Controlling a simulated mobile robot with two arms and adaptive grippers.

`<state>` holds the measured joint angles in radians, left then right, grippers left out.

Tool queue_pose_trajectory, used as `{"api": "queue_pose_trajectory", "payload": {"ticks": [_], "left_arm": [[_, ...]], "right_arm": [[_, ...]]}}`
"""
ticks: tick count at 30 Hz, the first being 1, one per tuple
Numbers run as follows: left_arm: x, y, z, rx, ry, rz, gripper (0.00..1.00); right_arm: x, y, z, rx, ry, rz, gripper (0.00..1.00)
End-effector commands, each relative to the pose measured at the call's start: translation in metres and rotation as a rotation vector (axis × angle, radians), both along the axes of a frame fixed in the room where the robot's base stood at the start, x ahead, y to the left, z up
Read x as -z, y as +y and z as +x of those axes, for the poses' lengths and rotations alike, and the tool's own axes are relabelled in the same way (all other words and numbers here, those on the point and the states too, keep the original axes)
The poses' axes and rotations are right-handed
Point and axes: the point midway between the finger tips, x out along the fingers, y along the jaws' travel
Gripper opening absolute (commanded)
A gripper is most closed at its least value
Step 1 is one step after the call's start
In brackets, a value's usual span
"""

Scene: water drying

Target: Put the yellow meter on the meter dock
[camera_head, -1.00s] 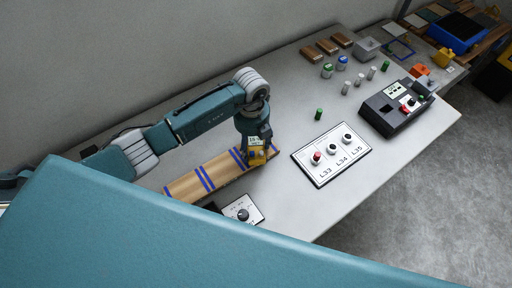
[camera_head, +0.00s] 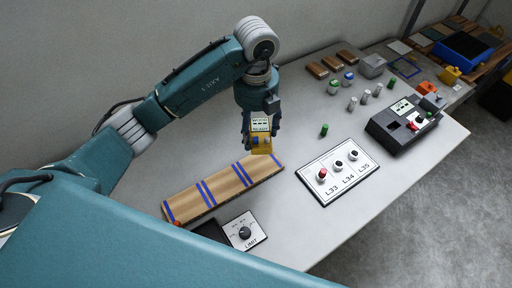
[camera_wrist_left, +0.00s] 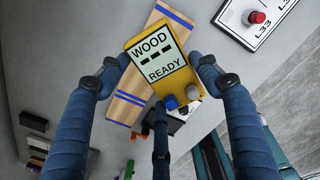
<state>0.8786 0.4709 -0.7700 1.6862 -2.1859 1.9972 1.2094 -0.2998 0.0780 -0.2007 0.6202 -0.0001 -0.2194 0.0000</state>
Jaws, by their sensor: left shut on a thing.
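The yellow meter (camera_head: 263,147) has a white screen reading WOOD and READY, with a blue and a grey knob below it. My left gripper (camera_head: 262,139) is shut on its sides and holds it above the far right end of a wooden plank with blue stripes (camera_head: 215,192). In the left wrist view the meter (camera_wrist_left: 184,82) sits between the blue fingers (camera_wrist_left: 158,73), its screen facing the camera. A dark flat piece (camera_head: 211,231) lies beside the LIMIT panel, partly hidden by my body. I cannot tell whether it is the meter dock. My right gripper is not in view.
The LIMIT dial panel (camera_head: 247,231) lies at the table's front. A panel with L33, L34 and L35 knobs (camera_head: 338,176) is right of the plank. A black device (camera_head: 387,134), several small cylinders and wooden blocks (camera_head: 330,66) stand farther back.

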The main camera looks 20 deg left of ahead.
Motion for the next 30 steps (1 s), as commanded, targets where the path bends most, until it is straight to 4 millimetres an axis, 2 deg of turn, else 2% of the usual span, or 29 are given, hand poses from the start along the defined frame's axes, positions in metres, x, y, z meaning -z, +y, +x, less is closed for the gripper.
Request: {"api": "queue_pose_trajectory", "payload": {"ticks": [1, 6, 10, 17, 20, 23, 30], "left_arm": [[-0.014, 0.001, 0.002, 0.000, -0.008, 0.002, 0.24], [-0.040, 0.001, 0.002, -0.001, -0.005, 0.002, 0.24], [-0.049, 0.000, 0.001, 0.000, -0.002, 0.001, 0.24], [-0.052, 0.000, -0.002, 0.056, -0.001, -0.001, 0.24], [-0.053, 0.002, -0.005, 0.185, -0.004, -0.002, 0.24], [-0.056, 0.002, -0.012, 0.390, -0.009, -0.005, 0.24], [-0.063, 0.006, -0.032, 0.985, -0.020, -0.005, 0.24]], "right_arm": [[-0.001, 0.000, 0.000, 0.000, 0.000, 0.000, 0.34], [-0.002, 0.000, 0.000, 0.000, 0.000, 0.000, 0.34], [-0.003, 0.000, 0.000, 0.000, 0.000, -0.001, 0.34], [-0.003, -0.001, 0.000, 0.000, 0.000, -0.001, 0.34], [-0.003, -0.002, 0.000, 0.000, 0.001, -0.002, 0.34], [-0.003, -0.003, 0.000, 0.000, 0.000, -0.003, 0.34], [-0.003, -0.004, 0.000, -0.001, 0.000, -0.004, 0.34]]}}
